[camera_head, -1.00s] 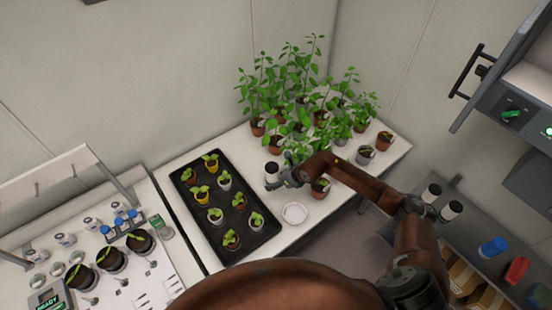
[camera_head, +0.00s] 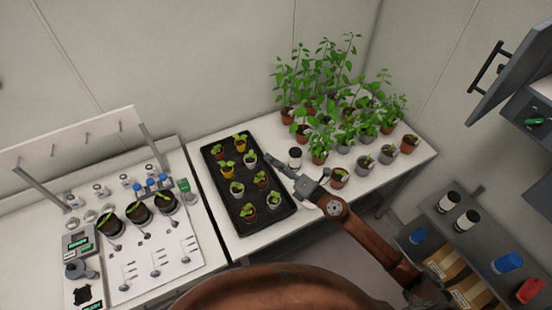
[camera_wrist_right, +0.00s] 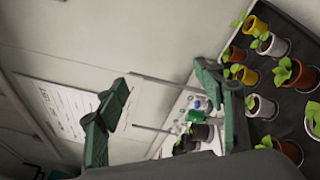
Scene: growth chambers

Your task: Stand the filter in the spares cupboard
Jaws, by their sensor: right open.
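A filter-like white cylinder with a dark top (camera_head: 295,157) stands upright on the white bench, right of the black seedling tray (camera_head: 291,208). My right gripper (camera_head: 275,167) reaches in from the right, just left of and in front of this cylinder, over the tray's edge. It is open and empty; its green fingers are wide apart in the right wrist view (camera_wrist_right: 170,105), where the cylinder does not show. The spares cupboard is probably the grey shelf unit (camera_head: 433,215) at the right, with two similar cylinders (camera_head: 449,201) on top. My left gripper is not in view.
Potted plants (camera_head: 330,90) crowd the bench's back right, close to the cylinder. A blue item (camera_head: 508,263), a red item (camera_head: 529,291) and cardboard boxes (camera_head: 447,262) are on the shelf unit. An instrument bench (camera_head: 150,245) stands at the left.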

